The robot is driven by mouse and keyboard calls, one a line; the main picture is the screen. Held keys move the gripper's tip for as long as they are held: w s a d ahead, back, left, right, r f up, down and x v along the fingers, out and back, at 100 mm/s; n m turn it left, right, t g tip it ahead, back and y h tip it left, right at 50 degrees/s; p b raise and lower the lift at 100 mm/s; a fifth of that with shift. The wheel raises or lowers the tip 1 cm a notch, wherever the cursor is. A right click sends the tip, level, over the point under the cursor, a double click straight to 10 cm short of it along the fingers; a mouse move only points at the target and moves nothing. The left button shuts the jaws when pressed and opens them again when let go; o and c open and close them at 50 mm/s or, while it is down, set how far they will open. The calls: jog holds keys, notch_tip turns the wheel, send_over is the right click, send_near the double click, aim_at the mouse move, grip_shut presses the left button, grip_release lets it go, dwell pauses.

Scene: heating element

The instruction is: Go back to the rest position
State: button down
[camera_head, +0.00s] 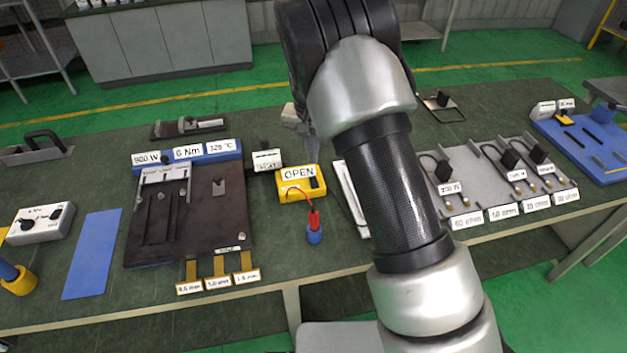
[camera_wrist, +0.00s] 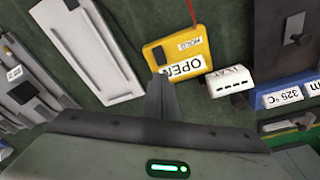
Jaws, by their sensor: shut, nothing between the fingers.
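My gripper (camera_head: 309,140) shows partly behind my arm in the head view, above the back of the dark green workbench (camera_head: 270,262). It points down behind the yellow box labelled OPEN (camera_head: 300,183). In the wrist view, its fingers (camera_wrist: 160,92) are together, with nothing visible between them. They appear near the lower edge of the yellow box (camera_wrist: 192,40). My arm crosses the middle of the head view and hides part of the bench and the gripper body.
A small white box (camera_head: 264,160) stands left of the yellow box. A dark plate fixture (camera_head: 205,215) with a blue back is further left. A grey tray with several black-topped elements (camera_head: 465,185) is at right. A red-and-blue probe (camera_head: 314,232) stands in front.

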jog(key=s+d+r+n+t+y+p, duration=0.1)
jog(key=s+d+r, duration=0.3)
jog(key=s+r, duration=0.55)
jog(key=s+d+r+n+t+y, duration=0.1)
jog(key=s+d+r, duration=0.4)
jog(key=r, duration=0.8)
jog(key=s+d+r+n+t+h, duration=0.1)
jog(key=s+d+r, duration=0.2)
jog(key=s, duration=1.6)
jog(key=shift+d+n+t+p, duration=0.2)
jog(key=shift+n+t+p, duration=0.15)
jog(key=shift+n+t, duration=0.05)
